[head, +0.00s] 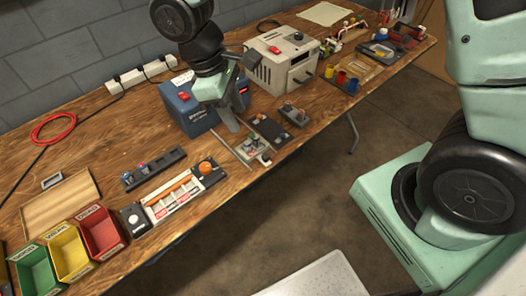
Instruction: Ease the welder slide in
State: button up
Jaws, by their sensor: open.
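A blue box with a red switch (186,108) stands on the wooden bench and looks like the welder, though I cannot read its label clearly. My gripper (232,127) is at its right front side, pointing down, with its fingers low over the bench. The fingers are small and partly overlap each other; I see nothing held between them. The welder slide itself is hard to make out, as my wrist covers part of the box front. Small parts and a thin metal strip (232,151) lie just in front of my gripper.
A grey-white box with a red switch (283,62) stands close behind on the right. A dark tray (271,131) lies right of my gripper. Green, yellow and red bins (101,233) are at the front left. A power strip (140,74) lies along the wall.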

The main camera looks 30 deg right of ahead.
jog(key=h, duration=0.1)
send_near(265, 155)
jog(key=shift+n, duration=0.4)
jog(key=p+x, duration=0.1)
jog(key=x, duration=0.7)
jog(key=shift+s+f, duration=0.1)
jog(key=shift+f, duration=0.05)
jog(key=shift+c, duration=0.3)
